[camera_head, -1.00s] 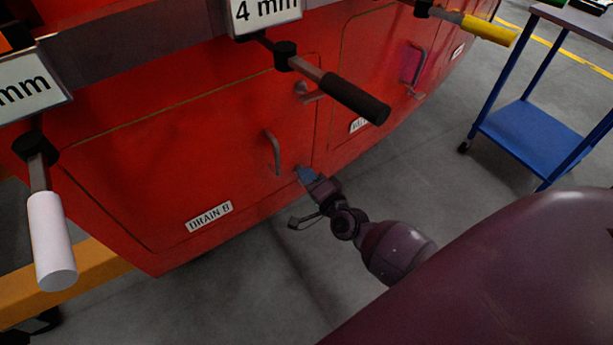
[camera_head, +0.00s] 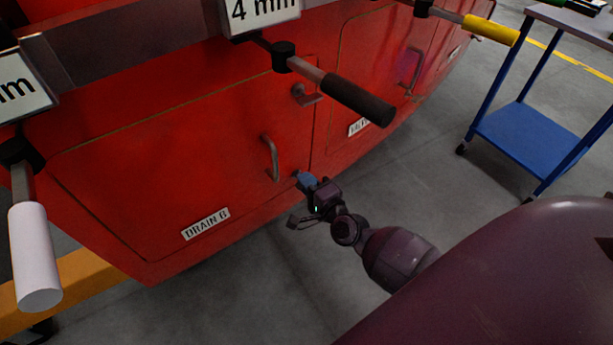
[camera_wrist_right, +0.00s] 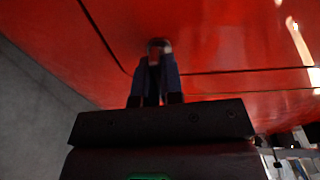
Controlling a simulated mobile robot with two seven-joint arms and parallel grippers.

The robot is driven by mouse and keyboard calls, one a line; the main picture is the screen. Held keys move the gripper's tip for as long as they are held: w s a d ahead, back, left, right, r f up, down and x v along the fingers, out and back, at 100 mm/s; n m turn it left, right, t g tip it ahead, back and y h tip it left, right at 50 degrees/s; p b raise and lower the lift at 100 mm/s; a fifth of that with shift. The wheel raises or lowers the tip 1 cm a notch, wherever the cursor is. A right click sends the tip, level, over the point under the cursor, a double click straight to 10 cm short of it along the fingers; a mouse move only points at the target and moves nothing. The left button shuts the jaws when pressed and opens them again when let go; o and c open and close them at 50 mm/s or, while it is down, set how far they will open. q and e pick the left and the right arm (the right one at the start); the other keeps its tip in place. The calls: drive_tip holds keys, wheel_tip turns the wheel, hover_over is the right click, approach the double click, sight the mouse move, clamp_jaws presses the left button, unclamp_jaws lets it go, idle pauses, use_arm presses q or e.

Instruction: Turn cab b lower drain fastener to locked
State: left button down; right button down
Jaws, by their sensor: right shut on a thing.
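The red drain panel (camera_head: 150,170) carries a white label (camera_head: 206,224) that appears to read DRAIN B. My right gripper (camera_head: 304,180) is at the panel's lower right corner, its blue fingers shut on the lower drain fastener. In the right wrist view the fingers (camera_wrist_right: 157,75) close around the small metallic lower drain fastener (camera_wrist_right: 158,45), at the panel seam. The fingers hide most of it, so its turn angle cannot be read. The upper fastener (camera_head: 305,94) shows a lever sticking out to the lower right. My left gripper is not in view.
A curved handle (camera_head: 271,157) stands out from the panel just left of my right gripper. A blue cart (camera_head: 525,130) stands at right. The grey floor between is clear.

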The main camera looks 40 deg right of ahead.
drive_tip(key=c, duration=1.3)
unclamp_jaws()
drive_tip(key=shift+o, duration=0.2)
drive_tip(key=shift+s, duration=0.25)
drive_tip(key=s, duration=1)
drive_tip(key=shift+s+p, duration=0.15)
drive_tip(key=shift+p, duration=0.2)
drive_tip(key=shift+d, duration=0.1)
